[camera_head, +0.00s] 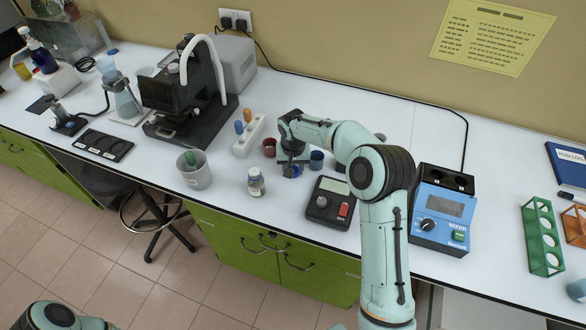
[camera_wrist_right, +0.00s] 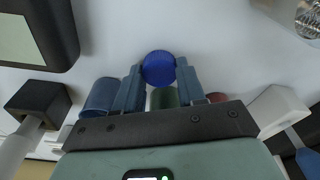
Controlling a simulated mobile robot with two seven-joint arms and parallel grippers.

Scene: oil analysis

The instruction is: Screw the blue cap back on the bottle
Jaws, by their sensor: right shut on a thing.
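The blue cap (camera_wrist_right: 159,68) is held between the fingertips of my right gripper (camera_head: 292,168), which is shut on it. In the right wrist view the fingers (camera_wrist_right: 158,76) grip the cap from both sides. In the head view only part of the cap (camera_head: 297,171) shows beneath the gripper. The bottle (camera_head: 256,184), small and clear with a pale label, stands upright on the bench left of the gripper and apart from it. Part of a clear glass object, likely the bottle, shows at the top right of the wrist view (camera_wrist_right: 308,18). My left gripper is out of view.
A red cup (camera_head: 269,147) and a blue cup (camera_head: 316,160) stand close to the right gripper; a green cup (camera_wrist_right: 163,98) shows behind its fingers. A black instrument (camera_head: 329,204) lies right of the gripper. A grey beaker (camera_head: 196,176) and white rack (camera_head: 244,146) stand left.

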